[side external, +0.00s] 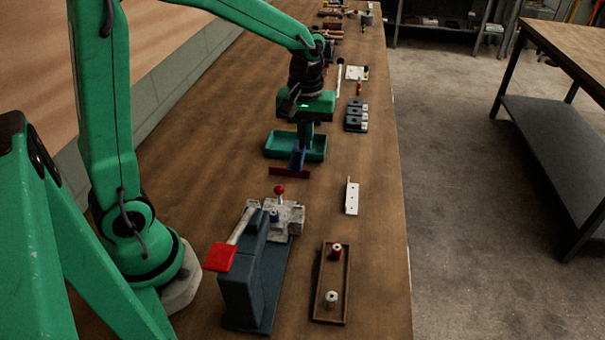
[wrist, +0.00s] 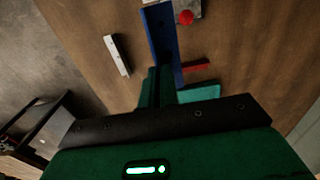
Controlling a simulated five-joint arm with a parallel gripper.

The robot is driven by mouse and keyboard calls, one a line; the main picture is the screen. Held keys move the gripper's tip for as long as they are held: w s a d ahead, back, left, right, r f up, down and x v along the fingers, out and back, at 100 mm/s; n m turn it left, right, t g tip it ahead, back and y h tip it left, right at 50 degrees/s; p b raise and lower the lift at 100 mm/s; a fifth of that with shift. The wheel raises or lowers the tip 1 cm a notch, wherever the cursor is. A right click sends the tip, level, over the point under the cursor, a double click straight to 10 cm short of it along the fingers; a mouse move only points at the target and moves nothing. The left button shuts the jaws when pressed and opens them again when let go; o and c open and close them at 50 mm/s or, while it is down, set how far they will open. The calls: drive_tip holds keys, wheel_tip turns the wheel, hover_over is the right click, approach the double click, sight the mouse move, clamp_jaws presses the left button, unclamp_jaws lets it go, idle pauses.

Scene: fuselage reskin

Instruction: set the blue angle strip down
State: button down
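The blue angle strip (side external: 297,159) is between the fingers of my gripper (side external: 304,143), in front of the teal tray (side external: 279,154). In the wrist view the blue strip (wrist: 161,35) runs up from the green fingertips (wrist: 160,88), which look closed on its near end. It seems to be held above the bench, but the exact gap cannot be told. A dark red strip (side external: 280,171) lies just at the blue strip's lower end in the side view. In the wrist view the red strip (wrist: 197,66) shows to the right, partly hidden behind the blue strip.
A white angle strip (side external: 351,197) lies right of the gripper. A grey clamp fixture (side external: 246,285) with a red-knobbed lever stands nearer the camera, beside a small brown tray (side external: 345,302) holding two spools. Grey blocks (side external: 356,116) sit behind. Bare wood (side external: 325,215) lies between.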

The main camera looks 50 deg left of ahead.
drive_tip(key=w+a+f+n, duration=0.3)
drive_tip(key=w+a+n, duration=0.5)
drive_tip(key=n, duration=1)
drive_tip(key=shift+w+a, duration=0.2)
drive_tip(key=shift+w, duration=0.2)
hover_over(293, 145)
wheel_tip(293, 145, down, 7)
drive_tip(key=shift+s+f, duration=0.1)
drive_tip(key=shift+f, duration=1.9)
drive_tip(key=shift+f, duration=0.2)
